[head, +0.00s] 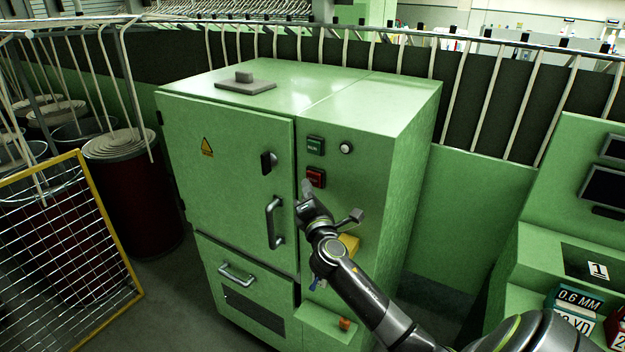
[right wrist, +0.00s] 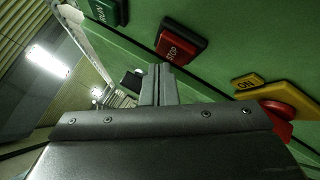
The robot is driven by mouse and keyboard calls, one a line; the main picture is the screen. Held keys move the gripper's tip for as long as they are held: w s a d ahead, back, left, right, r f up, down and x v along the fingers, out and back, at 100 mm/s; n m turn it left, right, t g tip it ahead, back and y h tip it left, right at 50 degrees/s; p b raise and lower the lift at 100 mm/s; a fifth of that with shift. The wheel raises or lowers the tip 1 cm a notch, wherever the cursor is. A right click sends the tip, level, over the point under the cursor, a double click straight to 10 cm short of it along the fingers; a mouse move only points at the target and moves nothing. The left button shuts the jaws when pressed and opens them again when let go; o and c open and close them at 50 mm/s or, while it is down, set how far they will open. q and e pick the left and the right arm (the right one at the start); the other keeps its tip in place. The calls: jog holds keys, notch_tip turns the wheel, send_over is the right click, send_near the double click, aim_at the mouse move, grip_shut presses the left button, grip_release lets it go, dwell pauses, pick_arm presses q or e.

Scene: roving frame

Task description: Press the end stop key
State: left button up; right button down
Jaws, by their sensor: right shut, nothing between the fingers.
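The red STOP key (head: 316,177) sits on the front of the green cabinet (head: 250,113), below the green RUN key (head: 316,146). The right wrist view also shows the STOP key (right wrist: 180,42) and the RUN key (right wrist: 104,12). My right gripper (head: 306,188) is shut and empty, its tips just below and left of the STOP key in the head view. In the right wrist view the shut fingers (right wrist: 158,74) point up, close beside the STOP key with a visible gap. My left gripper is not in view.
A black latch (head: 267,163) and a door handle (head: 275,222) stick out left of my gripper. In the right wrist view, a yellow ON plate (right wrist: 249,83) and a red knob (right wrist: 277,120) are at the right. A yellow-framed mesh gate (head: 65,255) stands at left.

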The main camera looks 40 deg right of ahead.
jog(key=shift+a, duration=0.15)
jog(key=a, duration=0.1)
jog(key=s+a, duration=0.1)
jog(key=a, duration=0.1)
jog(key=s+a+p, duration=0.1)
jog(key=shift+a, duration=0.3)
dwell(0.9)
